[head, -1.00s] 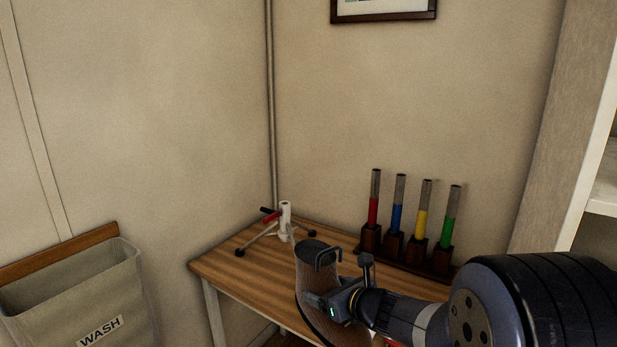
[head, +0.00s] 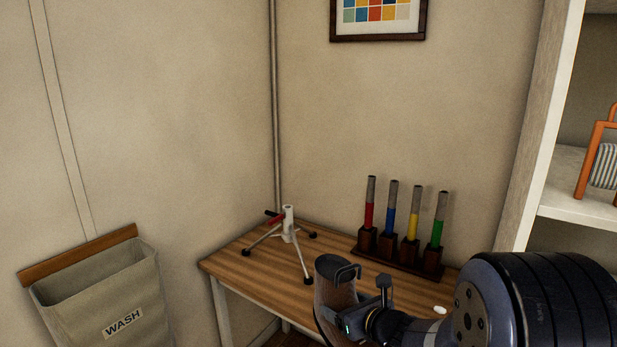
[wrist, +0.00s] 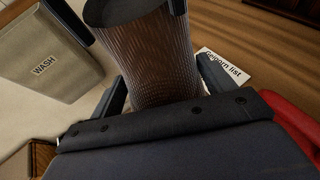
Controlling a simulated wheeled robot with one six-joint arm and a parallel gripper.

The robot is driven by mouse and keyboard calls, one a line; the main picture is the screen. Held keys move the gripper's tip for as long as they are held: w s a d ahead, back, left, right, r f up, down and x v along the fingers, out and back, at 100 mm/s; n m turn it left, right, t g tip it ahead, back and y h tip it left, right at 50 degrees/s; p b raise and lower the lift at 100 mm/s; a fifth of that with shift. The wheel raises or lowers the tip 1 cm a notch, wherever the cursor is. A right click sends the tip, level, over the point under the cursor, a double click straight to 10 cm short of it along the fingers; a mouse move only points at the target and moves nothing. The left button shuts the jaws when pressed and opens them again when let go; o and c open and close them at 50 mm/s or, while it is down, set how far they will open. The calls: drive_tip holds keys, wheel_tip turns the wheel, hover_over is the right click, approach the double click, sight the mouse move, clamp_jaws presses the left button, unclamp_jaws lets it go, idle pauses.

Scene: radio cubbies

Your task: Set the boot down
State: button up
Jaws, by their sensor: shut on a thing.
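The boot (head: 331,293) is brown with a dark top opening and stands roughly upright in my gripper, in front of the table's near edge in the head view. My gripper (head: 352,300) is shut on its shaft. In the wrist view the boot's ribbed brown shaft (wrist: 150,60) fills the upper middle, between the two dark fingers. The boot's foot is cut off or hidden in both views, so I cannot tell what is below it.
A wooden table (head: 262,272) holds a white tripod stand (head: 288,228) and a rack of coloured tubes (head: 402,250). A paper list (wrist: 222,68) lies near the boot. A WASH bin (head: 105,290) hangs left. Shelves (head: 575,185) stand right.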

drive_tip(key=s+d+r+m+t+h+p, duration=0.1)
drive_tip(key=s+d+r+m+h+p, duration=0.1)
drive_tip(key=d+p, duration=0.3)
drive_tip(key=shift+d+h+p, duration=0.3)
drive_tip(key=shift+d+p, duration=0.1)
drive_tip(key=shift+d, duration=0.5)
drive_tip(key=shift+r, duration=0.1)
